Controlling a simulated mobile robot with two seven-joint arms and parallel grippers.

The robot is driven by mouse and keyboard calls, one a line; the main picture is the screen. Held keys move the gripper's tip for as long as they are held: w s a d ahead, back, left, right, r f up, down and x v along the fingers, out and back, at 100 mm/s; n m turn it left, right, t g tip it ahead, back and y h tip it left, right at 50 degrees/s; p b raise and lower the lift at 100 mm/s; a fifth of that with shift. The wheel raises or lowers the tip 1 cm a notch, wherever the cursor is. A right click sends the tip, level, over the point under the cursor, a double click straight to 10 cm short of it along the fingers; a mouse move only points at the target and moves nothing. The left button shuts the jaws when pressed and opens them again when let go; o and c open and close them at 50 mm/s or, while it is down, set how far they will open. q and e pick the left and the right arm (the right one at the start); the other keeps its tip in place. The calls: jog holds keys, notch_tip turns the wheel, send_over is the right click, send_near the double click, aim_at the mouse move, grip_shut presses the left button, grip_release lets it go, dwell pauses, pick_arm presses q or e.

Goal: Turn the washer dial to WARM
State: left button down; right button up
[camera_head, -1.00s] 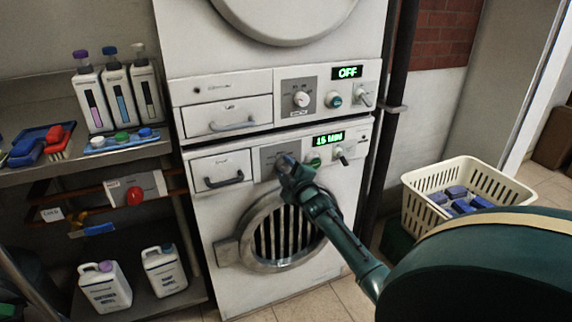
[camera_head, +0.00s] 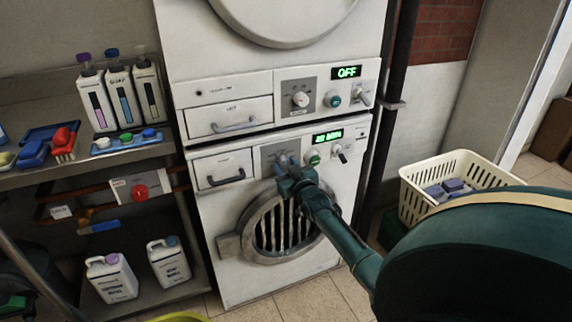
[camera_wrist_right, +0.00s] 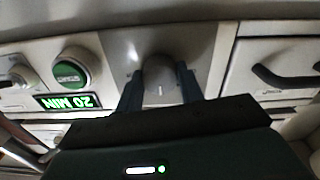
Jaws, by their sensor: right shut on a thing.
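The washer (camera_head: 210,201) is the lower machine of the stack, with a round barred door. My right gripper (camera_head: 286,164) reaches its control panel, and its jaws are shut on the washer dial. In the right wrist view the grey dial (camera_wrist_right: 160,78) sits between the two fingers, with a short pale mark on its face. The dial labels are not readable. The washer display (camera_head: 327,136) is lit green; upside down in the wrist view it reads 20 MIN (camera_wrist_right: 68,102). My left gripper is not in view.
A green button (camera_wrist_right: 70,75) is beside the dial. The upper machine's display (camera_head: 346,72) reads OFF. A shelf (camera_head: 60,178) with bottles stands at the left. A cream basket (camera_head: 411,199) with blue items stands at the right.

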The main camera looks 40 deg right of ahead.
jog(key=m, duration=0.3)
jog(key=shift+m, duration=0.3)
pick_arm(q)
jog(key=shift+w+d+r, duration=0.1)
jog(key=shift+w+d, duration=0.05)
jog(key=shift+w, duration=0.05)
pick_arm(e)
jog(key=shift+m, duration=1.9)
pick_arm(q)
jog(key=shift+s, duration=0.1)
pick_arm(e)
jog(key=o, duration=1)
jog(key=shift+s+a+p, duration=0.1)
jog(key=shift+s+p, duration=0.1)
jog(key=shift+p, duration=0.1)
pick_arm(q)
jog(key=p, duration=0.1)
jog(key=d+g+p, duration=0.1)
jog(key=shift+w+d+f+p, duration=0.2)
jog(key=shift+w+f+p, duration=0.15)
jog(key=shift+p, duration=0.05)
pick_arm(e)
jog(key=v, duration=1.2)
jog(key=shift+s, duration=0.4)
